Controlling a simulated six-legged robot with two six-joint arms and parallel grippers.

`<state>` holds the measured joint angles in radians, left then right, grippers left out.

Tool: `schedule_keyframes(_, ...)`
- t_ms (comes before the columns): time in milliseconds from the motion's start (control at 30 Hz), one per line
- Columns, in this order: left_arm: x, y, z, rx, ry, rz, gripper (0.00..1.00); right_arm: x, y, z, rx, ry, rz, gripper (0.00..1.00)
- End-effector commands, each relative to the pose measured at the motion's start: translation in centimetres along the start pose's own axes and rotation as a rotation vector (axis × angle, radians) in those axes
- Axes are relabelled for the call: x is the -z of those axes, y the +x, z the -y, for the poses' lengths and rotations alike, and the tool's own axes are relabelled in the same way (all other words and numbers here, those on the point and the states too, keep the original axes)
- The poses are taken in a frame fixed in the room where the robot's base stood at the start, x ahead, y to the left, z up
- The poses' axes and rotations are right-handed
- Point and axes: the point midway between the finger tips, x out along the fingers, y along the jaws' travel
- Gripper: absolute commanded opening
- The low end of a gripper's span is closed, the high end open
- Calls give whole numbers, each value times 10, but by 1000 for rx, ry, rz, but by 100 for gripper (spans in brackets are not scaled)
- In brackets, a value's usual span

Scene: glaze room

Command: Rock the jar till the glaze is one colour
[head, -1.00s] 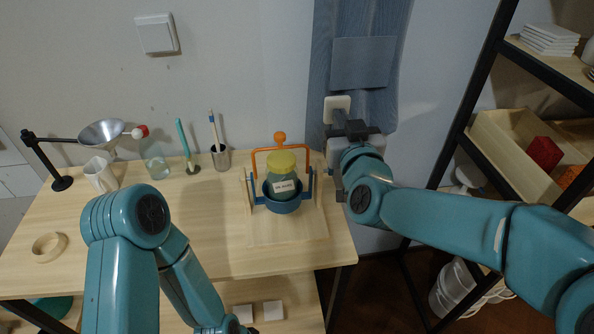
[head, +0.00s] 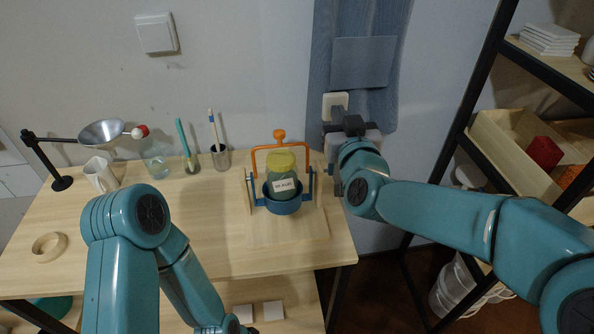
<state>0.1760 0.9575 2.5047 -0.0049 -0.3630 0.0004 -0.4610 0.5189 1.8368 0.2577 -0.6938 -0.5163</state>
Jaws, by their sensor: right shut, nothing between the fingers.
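The jar (head: 283,174) has a yellow lid and a white label, and its visible body looks dull green. It sits in a blue cradle (head: 283,207) with an orange handle (head: 279,136) arching over it, on a pale wooden base (head: 290,236). The label text is too small to read, and I cannot tell whether the glaze is one colour. My right gripper (head: 338,180) is shut and empty, just right of the cradle and apart from the handle. It is partly hidden by my own wrist. My left arm is at the lower left, and its gripper is out of view.
A funnel on a stand (head: 103,132), a white mug (head: 100,174), a glass bottle (head: 155,158) and a brush cup (head: 221,157) stand at the back left. A wooden ring (head: 49,246) lies at the left. A shelf rack (head: 460,127) stands right. The table's front middle is clear.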

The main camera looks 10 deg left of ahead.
Motion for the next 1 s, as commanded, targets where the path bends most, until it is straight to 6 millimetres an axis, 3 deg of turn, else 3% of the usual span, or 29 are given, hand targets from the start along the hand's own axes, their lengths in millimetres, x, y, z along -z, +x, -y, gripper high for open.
schedule_keyframes(200, 0, 0, 0, 0, 0, 0, 92, -2, 21, 0, 0, 0, 0, 0)
schedule_keyframes(567, 0, 0, 0, 0, 0, 0, 92, -2, 24, 0, 0, 0, -1, 0)
schedule_keyframes(1000, 0, 1, 0, 0, 0, 0, 92, -13, 58, 0, -1, 0, 1, 0)
